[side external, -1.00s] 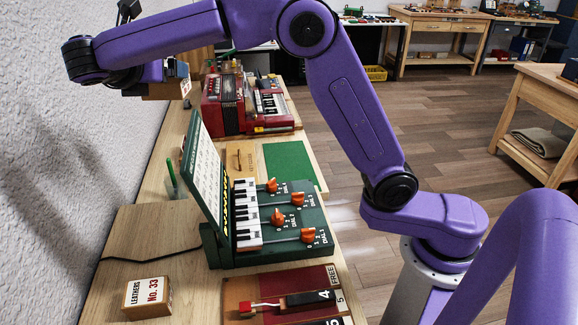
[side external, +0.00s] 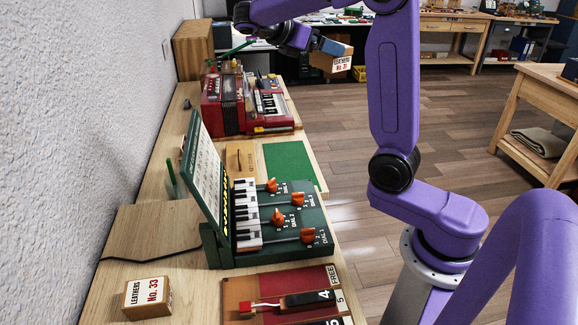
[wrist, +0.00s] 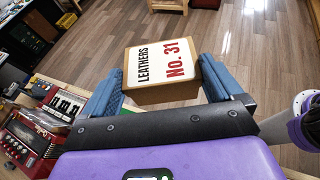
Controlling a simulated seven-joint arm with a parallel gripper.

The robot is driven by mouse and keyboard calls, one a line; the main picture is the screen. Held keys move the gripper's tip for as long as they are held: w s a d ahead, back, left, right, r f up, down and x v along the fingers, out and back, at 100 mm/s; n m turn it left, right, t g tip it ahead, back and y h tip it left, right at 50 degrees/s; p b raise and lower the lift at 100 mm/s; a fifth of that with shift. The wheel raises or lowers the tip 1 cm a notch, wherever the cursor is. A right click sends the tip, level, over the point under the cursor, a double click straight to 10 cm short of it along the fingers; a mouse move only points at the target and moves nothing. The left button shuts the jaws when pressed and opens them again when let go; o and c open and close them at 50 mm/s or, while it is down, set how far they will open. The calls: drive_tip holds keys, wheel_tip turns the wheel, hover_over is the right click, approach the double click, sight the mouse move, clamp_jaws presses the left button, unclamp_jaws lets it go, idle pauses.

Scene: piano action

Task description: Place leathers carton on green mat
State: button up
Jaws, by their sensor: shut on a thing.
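My gripper (wrist: 162,92) is shut on a small cardboard leathers carton (wrist: 163,65) labelled "LEATHERS No. 31", held between blue fingers. In the side external view the carton (side external: 331,59) is up in the air, right of the red accordion and beyond the green mat. The green mat (side external: 289,165) lies flat and bare on the bench, behind the dark green keyboard model. A second carton (side external: 147,297), labelled "LEATHERS No. 33", sits on the bench at the near left.
A red accordion (side external: 222,104) and a small red keyboard (side external: 268,104) stand past the mat. The green model (side external: 265,220) with its raised panel (side external: 205,175) and orange knobs stands on the near side. A wooden piece (side external: 240,160) lies left of the mat.

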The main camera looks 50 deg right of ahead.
drive_tip(key=shift+s+d+m+g, duration=0.3)
drive_tip(key=shift+s+d+g, duration=0.1)
drive_tip(key=shift+s+d, duration=0.35)
wheel_tip(320, 180, down, 30)
drive_tip(key=shift+w+d+f, duration=0.85)
drive_tip(key=shift+w+f, duration=0.85)
drive_tip(key=shift+w, duration=0.45)
drive_tip(key=shift+w+d+f, duration=0.8)
drive_tip(key=shift+w+f, duration=0.9)
drive_tip(key=shift+w, duration=0.5)
drive_tip(key=shift+w+d+f, duration=0.85)
drive_tip(key=shift+w+f, duration=0.85)
drive_tip(key=shift+w, duration=0.45)
drive_tip(key=shift+w+f, duration=0.1)
drive_tip(key=shift+f, duration=1.5)
drive_tip(key=shift+f, duration=0.2)
